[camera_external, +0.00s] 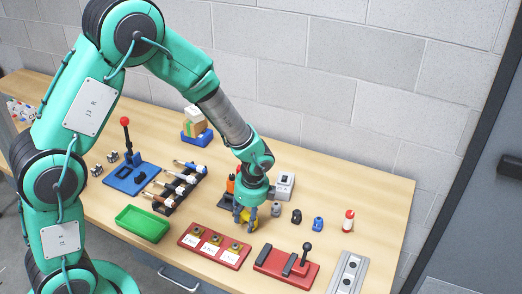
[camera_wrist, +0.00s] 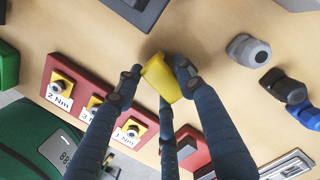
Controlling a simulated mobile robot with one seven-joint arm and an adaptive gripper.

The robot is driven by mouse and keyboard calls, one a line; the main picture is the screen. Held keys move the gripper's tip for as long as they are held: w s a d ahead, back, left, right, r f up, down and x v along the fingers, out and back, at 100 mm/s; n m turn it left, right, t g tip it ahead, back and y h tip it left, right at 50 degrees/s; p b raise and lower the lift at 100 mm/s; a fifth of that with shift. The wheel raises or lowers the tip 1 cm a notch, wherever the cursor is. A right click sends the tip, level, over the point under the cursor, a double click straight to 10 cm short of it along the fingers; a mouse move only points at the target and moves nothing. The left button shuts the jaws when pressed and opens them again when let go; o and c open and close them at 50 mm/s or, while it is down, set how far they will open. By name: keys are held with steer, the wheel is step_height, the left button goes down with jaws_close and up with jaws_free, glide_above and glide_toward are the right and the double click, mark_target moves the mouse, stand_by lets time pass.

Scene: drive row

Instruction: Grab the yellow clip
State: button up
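The yellow clip (camera_wrist: 160,78) is a small yellow block lying tilted between my fingertips in the wrist view. In the external view it shows as a yellow patch (camera_external: 249,216) beside my fingers, partly hidden by them. My gripper (camera_wrist: 158,76) has three dark blue fingers. The left and right fingertips meet the clip's two sides, and the third finger comes up at its lower edge. In the external view my gripper (camera_external: 245,217) points down at the table behind the red block. I cannot tell whether the clip is clear of the tabletop.
A red block with labelled yellow stations (camera_external: 214,245) is in front. A red lever base (camera_external: 286,267) stands front right. Grey, black and blue fittings (camera_external: 296,216) stand to the right. A tool rack (camera_external: 175,189) and green tray (camera_external: 143,223) are left. A grey-white device (camera_external: 284,184) stands behind.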

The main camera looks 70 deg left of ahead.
mark_target(246, 216)
steer(key=c, duration=0.3)
steer(key=shift+c, duration=0.2)
steer(key=shift+r, duration=0.4)
step_height(246, 216, up, 3)
steer(key=shift+r+p, duration=0.1)
steer(key=shift+p, duration=0.55)
steer(key=s+d, duration=0.2)
steer(key=s, duration=0.3)
steer(key=s+d+p, duration=0.1)
steer(key=s+d, duration=0.1)
steer(key=s, duration=0.2)
steer(key=s+d+r+p, duration=0.1)
steer(key=s+d, duration=0.1)
steer(key=s, duration=0.3)
steer(key=shift+s+d, duration=0.2)
steer(key=shift+s, duration=0.15)
